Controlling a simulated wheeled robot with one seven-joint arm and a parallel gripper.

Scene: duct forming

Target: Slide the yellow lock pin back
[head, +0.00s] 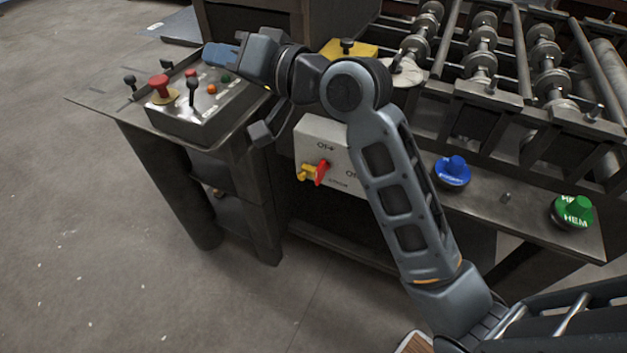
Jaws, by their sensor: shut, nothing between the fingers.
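A red rotary handle (321,173) sits on the front of a pale switch box (318,133) below the machine's edge. A small yellow piece (305,173), which looks like the lock pin, is at the handle's left side. I cannot tell how far it is pushed in. My gripper (208,54) is at the upper left, above the back of the control panel, well up and left of the yellow piece. Its blue-tipped fingers are together and hold nothing. My arm covers the right part of the switch box.
A control panel (187,125) carries a red mushroom button (160,89), a black lever (192,90) and small buttons. A blue knob (453,170) and a green knob (573,211) stand on the right ledge. Roller shafts (483,50) fill the back right. Open floor lies at left.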

